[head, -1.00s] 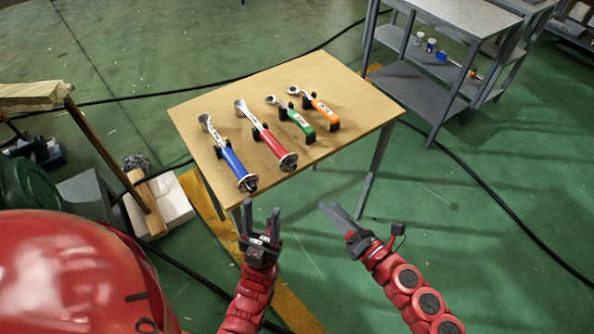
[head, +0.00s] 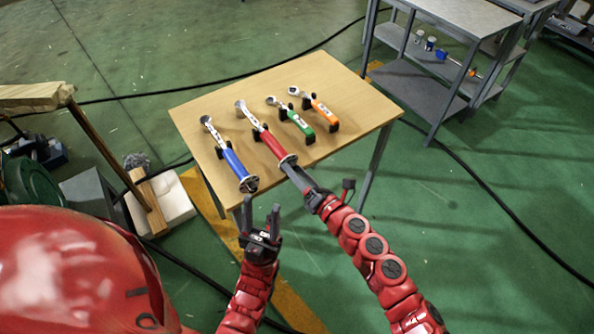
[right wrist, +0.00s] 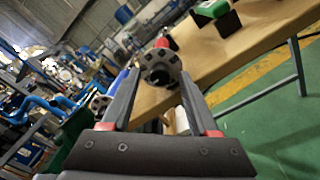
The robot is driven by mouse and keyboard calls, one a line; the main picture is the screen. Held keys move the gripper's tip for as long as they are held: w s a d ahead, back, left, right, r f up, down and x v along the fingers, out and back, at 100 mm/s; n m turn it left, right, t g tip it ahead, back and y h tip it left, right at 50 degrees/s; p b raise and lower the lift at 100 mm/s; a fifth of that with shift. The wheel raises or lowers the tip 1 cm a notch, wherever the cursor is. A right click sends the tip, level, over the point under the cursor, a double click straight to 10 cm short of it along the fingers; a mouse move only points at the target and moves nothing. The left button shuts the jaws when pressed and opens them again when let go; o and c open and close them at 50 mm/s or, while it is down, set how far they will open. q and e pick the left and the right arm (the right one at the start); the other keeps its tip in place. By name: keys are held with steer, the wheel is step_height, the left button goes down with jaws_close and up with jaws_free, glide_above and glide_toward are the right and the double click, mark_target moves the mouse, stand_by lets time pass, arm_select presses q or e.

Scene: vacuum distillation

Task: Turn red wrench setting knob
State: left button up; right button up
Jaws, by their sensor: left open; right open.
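The red wrench (head: 268,138) lies on the wooden table (head: 226,105), its handle end toward me. Its round, notched grey setting knob (right wrist: 160,68) shows in the right wrist view, between the fingertips of my right gripper (right wrist: 158,85). In the head view my right gripper (head: 297,172) reaches the knob end of the red wrench. It is open; whether a finger touches the knob I cannot tell. My left gripper (head: 260,217) is open and empty in front of the table's near edge.
The blue wrench (head: 232,160) lies close left of the red one. The green wrench (head: 297,122) and orange wrench (head: 322,110) lie to its right, on black holders. A grey metal shelf unit (head: 425,90) stands at the back right. The table's right part is bare.

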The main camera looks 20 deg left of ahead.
steer(key=shift+c, duration=0.2)
jaws_close()
